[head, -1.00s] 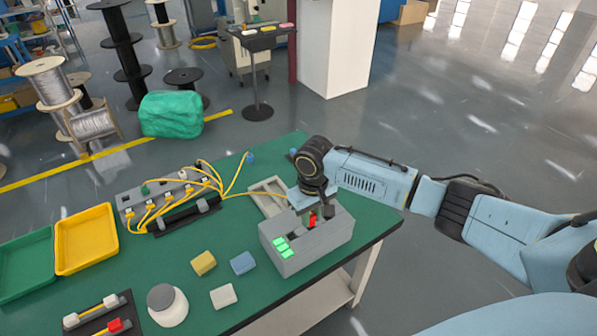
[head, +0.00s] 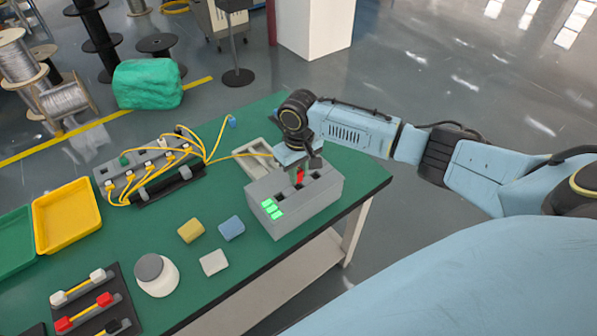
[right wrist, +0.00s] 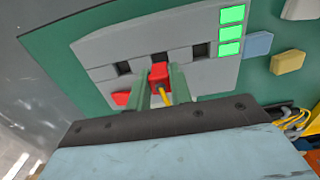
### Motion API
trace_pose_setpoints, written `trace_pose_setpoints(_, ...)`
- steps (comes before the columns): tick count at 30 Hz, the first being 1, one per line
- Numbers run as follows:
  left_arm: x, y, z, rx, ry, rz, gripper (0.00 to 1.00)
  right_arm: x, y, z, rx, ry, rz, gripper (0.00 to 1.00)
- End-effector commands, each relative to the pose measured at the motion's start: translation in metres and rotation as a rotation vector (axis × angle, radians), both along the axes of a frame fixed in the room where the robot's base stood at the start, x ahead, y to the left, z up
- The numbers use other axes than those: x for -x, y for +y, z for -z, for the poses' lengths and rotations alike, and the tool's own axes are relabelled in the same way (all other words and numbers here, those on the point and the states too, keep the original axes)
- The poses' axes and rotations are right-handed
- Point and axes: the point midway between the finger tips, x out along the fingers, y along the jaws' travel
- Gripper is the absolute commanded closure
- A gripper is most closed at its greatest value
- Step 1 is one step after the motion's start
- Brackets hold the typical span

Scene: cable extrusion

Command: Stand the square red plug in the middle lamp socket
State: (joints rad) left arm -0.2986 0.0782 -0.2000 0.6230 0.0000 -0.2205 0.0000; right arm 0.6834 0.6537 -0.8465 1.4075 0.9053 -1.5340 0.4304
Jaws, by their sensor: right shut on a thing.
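The square red plug (right wrist: 159,75) is held between the green fingers of my right gripper (right wrist: 161,88), a yellow cable trailing from it. The plug (head: 299,176) and my right gripper (head: 301,168) are over the top of the grey lamp box (head: 314,197) in the head view. In the right wrist view the middle socket (right wrist: 160,57) is a dark opening just beyond the plug, partly covered by it. Dark sockets show on its left (right wrist: 124,68) and right (right wrist: 200,49). The gap between plug and box is unclear. My left gripper is not in view.
Green lamps (head: 271,208) are lit on the box. A red patch (right wrist: 121,98) shows near its left socket. Yellow (head: 191,230), blue (head: 232,228) and white (head: 214,262) blocks lie beside the box. A cable rack (head: 150,172) stands farther left on the green table.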

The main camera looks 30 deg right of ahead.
Motion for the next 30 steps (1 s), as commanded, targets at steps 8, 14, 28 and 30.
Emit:
trace_pose_setpoints(8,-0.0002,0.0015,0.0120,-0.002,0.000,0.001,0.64,-0.0001,-0.0003,0.0088,0.001,0.000,0.001,1.00)
trace_pose_setpoints(14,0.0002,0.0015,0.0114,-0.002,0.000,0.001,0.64,-0.0001,-0.0001,0.0081,0.000,0.000,0.001,1.00)
trace_pose_setpoints(28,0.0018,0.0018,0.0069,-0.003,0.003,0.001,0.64,0.0008,0.0003,0.0079,-0.001,0.000,0.000,1.00)
trace_pose_setpoints(30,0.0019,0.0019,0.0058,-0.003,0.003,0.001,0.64,0.0009,0.0004,0.0079,-0.001,0.000,0.000,1.00)
